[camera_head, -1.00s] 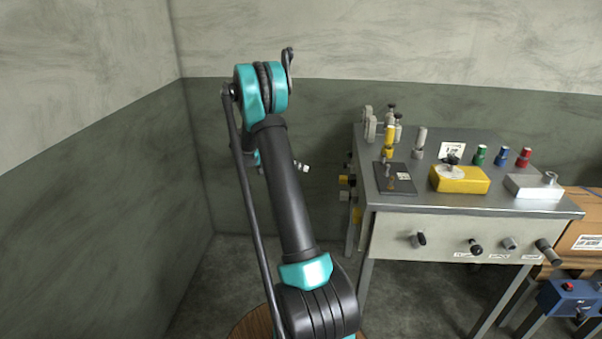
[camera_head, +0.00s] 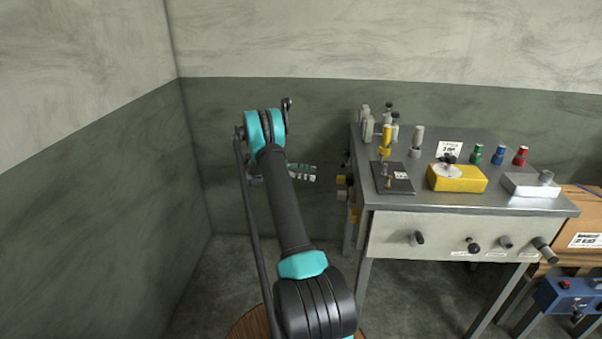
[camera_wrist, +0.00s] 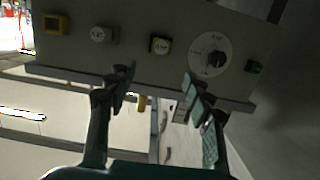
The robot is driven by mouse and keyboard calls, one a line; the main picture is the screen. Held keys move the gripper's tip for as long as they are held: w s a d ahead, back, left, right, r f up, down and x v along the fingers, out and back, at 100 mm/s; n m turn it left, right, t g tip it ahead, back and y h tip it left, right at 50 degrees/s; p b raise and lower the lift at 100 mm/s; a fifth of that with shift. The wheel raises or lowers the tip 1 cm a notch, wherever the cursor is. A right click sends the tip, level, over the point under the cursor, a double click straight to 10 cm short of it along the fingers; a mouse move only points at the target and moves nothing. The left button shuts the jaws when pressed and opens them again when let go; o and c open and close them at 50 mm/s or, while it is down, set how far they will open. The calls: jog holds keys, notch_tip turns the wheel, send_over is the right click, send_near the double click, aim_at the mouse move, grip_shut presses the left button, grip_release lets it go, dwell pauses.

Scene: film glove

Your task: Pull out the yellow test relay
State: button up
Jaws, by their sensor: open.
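In the wrist view, my gripper (camera_wrist: 158,88) is open and empty, its two fingers apart in front of a grey panel. I cannot tell which is the test relay. In the head view, my gripper (camera_head: 302,172) is left of the steel bench, apart from it.
The panel also carries a grey knob (camera_wrist: 98,34), a white dial (camera_wrist: 210,52) and a small green part (camera_wrist: 254,67). The bench top (camera_head: 440,196) holds a yellow box (camera_head: 470,181), a yellow cylinder (camera_head: 387,135) and several coloured knobs. A wall stands left of my arm; the floor between looks clear.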

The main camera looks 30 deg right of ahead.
aim_at(339, 176)
jog(key=x, duration=1.3)
grip_shut()
dwell(0.4)
